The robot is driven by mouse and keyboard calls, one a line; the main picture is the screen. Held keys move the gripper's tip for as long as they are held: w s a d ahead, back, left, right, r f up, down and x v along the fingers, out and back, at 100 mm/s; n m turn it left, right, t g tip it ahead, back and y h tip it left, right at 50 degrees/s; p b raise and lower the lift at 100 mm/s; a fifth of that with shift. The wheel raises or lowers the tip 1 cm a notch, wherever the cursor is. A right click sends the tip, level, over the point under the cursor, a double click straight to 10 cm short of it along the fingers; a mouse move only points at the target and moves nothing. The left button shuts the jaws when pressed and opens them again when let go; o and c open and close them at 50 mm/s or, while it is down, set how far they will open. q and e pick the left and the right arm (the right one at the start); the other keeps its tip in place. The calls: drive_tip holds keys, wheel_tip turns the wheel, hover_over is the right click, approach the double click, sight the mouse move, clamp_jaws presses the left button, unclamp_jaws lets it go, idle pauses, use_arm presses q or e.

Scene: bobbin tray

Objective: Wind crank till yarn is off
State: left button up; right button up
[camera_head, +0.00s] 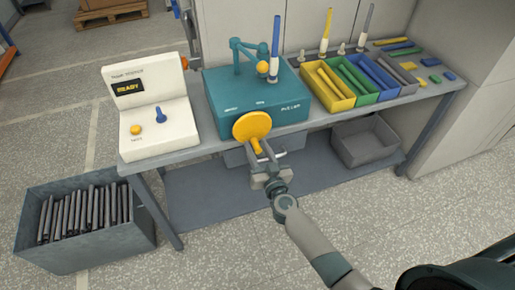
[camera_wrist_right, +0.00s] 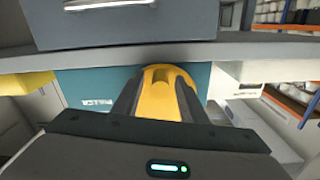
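The teal winder box (camera_head: 225,100) stands on the bench with a yellow round crank (camera_head: 252,125) on its front. My right gripper (camera_head: 261,162) is at the crank's handle, in front of the box. In the right wrist view the gripper's dark fingers (camera_wrist_right: 158,98) lie on both sides of the yellow handle (camera_wrist_right: 164,78), close against it. A blue bobbin (camera_head: 275,38) stands upright on top of the box, with a pale band near its foot, beside a teal arm and a yellow ball (camera_head: 262,67). Any yarn is too small to tell. My left gripper is not in view.
A white console (camera_head: 165,125) with a lit display, an orange knob and a blue knob stands left of the box. Yellow, green, blue and grey trays (camera_head: 338,102) with bobbins stand right. A dark bin of rods (camera_head: 110,245) is on the floor; a grey crate (camera_head: 365,148) sits below the bench.

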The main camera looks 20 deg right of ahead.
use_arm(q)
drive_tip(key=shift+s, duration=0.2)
use_arm(e)
clamp_jaws()
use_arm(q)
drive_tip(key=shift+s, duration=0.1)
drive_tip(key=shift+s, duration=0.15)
use_arm(e)
drive_tip(key=shift+a, duration=0.1)
